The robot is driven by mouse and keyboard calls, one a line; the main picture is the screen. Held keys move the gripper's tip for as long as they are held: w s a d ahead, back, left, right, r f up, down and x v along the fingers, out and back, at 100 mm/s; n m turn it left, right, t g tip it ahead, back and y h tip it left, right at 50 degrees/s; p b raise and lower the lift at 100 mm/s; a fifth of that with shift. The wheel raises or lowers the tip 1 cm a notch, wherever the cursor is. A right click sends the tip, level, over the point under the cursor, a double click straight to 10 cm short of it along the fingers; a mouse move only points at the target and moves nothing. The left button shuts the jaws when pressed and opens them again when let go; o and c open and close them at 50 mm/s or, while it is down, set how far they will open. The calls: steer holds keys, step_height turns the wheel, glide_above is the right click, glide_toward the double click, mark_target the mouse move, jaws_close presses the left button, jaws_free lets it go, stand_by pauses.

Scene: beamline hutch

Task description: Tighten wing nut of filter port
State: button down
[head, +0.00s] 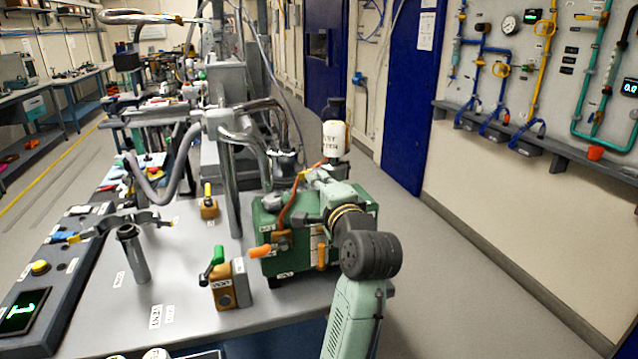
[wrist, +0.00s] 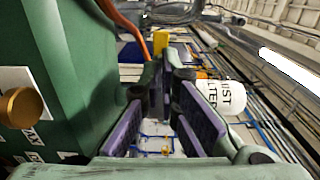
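The white filter canister (head: 336,140) stands above the back of the green pump box (head: 365,207). In the wrist view the canister (wrist: 226,97), with black lettering, lies just right of my fingers, and the green box (wrist: 75,75) fills the left side. My gripper (head: 308,176) is over the top of the box, in front of the canister. I cannot make out the wing nut in either view; my arm and fingers cover much of the port area.
An orange-handled valve (head: 263,251) is on the box's front. A green-handled valve block (head: 230,286) stands on the bench left of it. Bent metal pipes (head: 250,140) rise behind. A brass knob (wrist: 20,107) sticks out near my gripper. Open floor lies to the right.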

steer(key=m, duration=0.3)
steer(key=shift+m, duration=0.4)
steer(key=shift+d+m, duration=0.1)
steer(key=shift+m, duration=1.6)
steer(key=shift+f, duration=0.1)
steer(key=c, duration=2.1)
jaws_free()
steer(key=shift+s, duration=0.1)
steer(key=v, duration=1.2)
